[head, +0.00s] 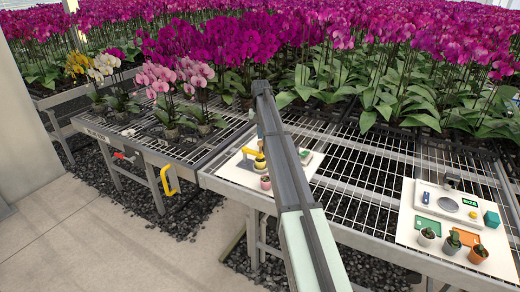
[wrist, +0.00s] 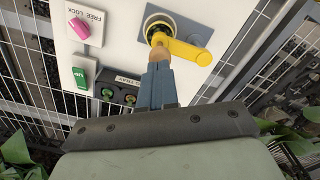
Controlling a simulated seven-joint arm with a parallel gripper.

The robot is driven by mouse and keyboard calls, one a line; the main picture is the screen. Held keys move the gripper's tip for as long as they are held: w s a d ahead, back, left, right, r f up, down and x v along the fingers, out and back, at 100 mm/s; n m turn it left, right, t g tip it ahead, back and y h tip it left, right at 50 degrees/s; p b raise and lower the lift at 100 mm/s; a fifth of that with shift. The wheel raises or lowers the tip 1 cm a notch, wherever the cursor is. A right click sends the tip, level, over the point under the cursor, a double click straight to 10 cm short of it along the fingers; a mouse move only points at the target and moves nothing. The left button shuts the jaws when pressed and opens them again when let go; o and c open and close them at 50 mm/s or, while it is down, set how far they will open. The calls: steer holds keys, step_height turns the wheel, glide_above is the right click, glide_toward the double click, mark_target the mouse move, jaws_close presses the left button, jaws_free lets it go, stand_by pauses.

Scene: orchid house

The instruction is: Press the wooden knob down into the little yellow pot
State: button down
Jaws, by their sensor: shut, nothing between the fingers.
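The little yellow pot (wrist: 149,20) shows in the wrist view as a yellow rim around a dark inside, on a grey plate at the top. The wooden knob (wrist: 159,50) is tan and sits at the near side of the pot, by a yellow arm (wrist: 192,51). My gripper (wrist: 157,68) is shut and empty, its fingertips right at the knob and covering part of it. I cannot tell whether they touch. In the head view the yellow pot (head: 260,162) stands beside my arm, below the yellow arm; the knob cannot be made out there.
A pink button (wrist: 80,28) and a green switch (wrist: 80,77) sit left of my fingers, with a black tray (wrist: 118,95) nearby. A second white board (head: 410,232) with pots lies right. Orchids crowd behind.

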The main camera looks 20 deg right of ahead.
mark_target(260, 142)
steer(key=shift+f, duration=2.7)
steer(key=shift+r, duration=5.05)
